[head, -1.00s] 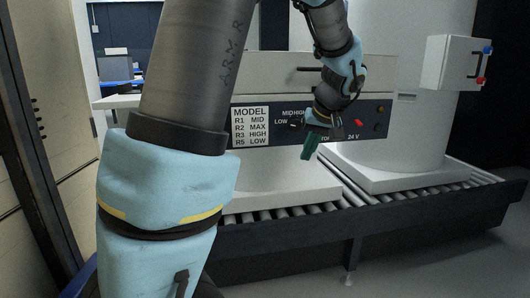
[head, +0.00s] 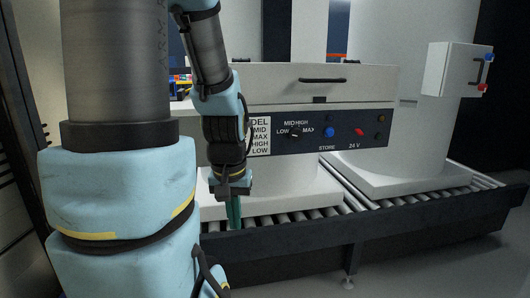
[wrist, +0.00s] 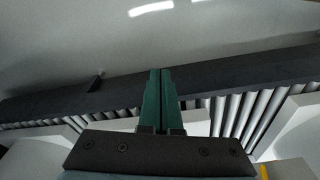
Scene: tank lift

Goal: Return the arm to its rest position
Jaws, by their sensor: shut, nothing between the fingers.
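My gripper (head: 234,213) hangs pointing down in front of the roller conveyor (head: 300,237), left of the middle of the head view. Its green fingers are together with nothing between them; the wrist view also shows the closed fingers (wrist: 160,100). My arm comes down from the top left, with its large upper link and blue joint covering the left part of the head view.
A white tank (head: 400,160) stands on the rollers at right, with a small white box (head: 452,70) on its side. The model chart (head: 260,136) is partly hidden by my arm. Grey floor (head: 440,265) is open in front of the conveyor.

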